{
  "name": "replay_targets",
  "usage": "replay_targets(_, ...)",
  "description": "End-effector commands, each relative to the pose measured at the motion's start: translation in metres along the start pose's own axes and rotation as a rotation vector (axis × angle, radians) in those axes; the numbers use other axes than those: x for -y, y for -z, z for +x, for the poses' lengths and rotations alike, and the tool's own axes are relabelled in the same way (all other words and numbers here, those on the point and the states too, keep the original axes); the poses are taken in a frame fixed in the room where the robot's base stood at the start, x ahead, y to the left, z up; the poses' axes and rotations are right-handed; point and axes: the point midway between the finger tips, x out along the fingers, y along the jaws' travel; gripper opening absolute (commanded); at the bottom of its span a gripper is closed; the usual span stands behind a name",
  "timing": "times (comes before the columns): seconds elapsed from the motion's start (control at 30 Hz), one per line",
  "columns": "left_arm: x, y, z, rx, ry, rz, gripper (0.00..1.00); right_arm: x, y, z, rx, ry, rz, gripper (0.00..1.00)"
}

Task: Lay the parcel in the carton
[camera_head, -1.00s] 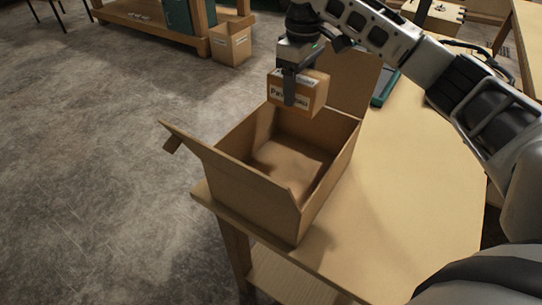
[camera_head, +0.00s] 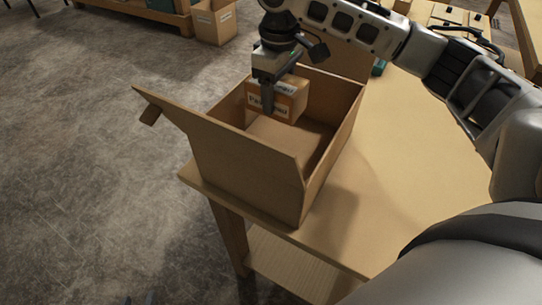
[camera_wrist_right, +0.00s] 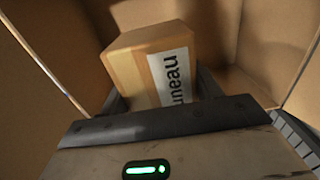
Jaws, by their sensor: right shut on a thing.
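The parcel (camera_head: 288,103) is a small brown box with a white printed label. My right gripper (camera_head: 267,100) is shut on it from above. In the right wrist view the parcel (camera_wrist_right: 165,65) sits between the fingers (camera_wrist_right: 160,92), with carton walls around it. The open carton (camera_head: 245,165) stands on the table's near-left corner. The parcel is inside the carton's opening, toward its far side; whether it touches the floor I cannot tell. Of my left gripper (camera_head: 138,299), only two dark, separated tips show at the bottom edge, far from the carton.
One carton flap (camera_head: 170,108) sticks out to the left, and another stands up at the far side. The wooden table (camera_head: 400,180) is bare to the right of the carton. A smaller box (camera_head: 215,22) stands on the floor at the back.

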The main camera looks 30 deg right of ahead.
Motion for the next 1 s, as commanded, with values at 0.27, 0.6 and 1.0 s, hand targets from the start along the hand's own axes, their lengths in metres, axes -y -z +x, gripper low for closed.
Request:
replay_targets(0.27,0.001,0.000,0.000,0.004,0.003,0.007,0.36,0.058,-0.018,0.041,0.002,0.001,-0.002,0.33)
replay_targets(0.6,0.002,-0.002,0.002,0.007,0.004,0.007,0.36,0.083,-0.024,0.072,-0.001,0.000,0.001,0.33)
replay_targets(1.0,0.001,0.001,0.002,0.001,0.004,0.000,0.36,0.086,-0.025,0.108,-0.002,-0.001,0.001,0.33)
